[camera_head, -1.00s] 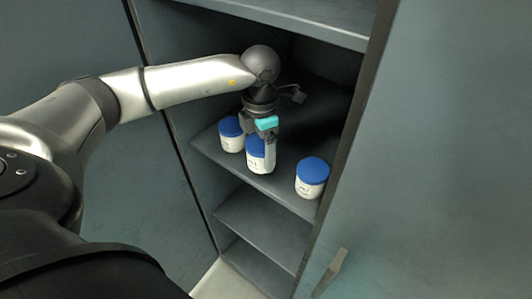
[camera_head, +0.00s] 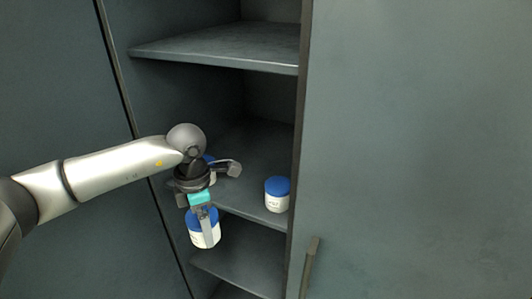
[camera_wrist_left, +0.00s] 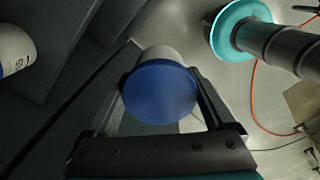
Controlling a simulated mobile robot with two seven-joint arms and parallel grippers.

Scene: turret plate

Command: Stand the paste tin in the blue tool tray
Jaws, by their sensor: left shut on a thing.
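My left gripper (camera_head: 206,221) is shut on a white tin with a blue lid (camera_head: 204,237), held roughly upright in front of the cabinet's shelf edge. In the left wrist view the held tin's blue lid (camera_wrist_left: 160,92) sits between the two fingers. Its label is too small to read, so I cannot tell by text that it is the paste tin. The blue tool tray is in neither view. My right gripper is not in view.
A similar blue-lidded tin (camera_head: 277,194) stands on the middle shelf at right. Another (camera_head: 209,172) is mostly hidden behind my gripper. Shelves lie above (camera_head: 220,48) and below (camera_head: 245,262). A cabinet door with a handle (camera_head: 310,266) stands at right. An orange cable (camera_wrist_left: 262,110) lies on the floor.

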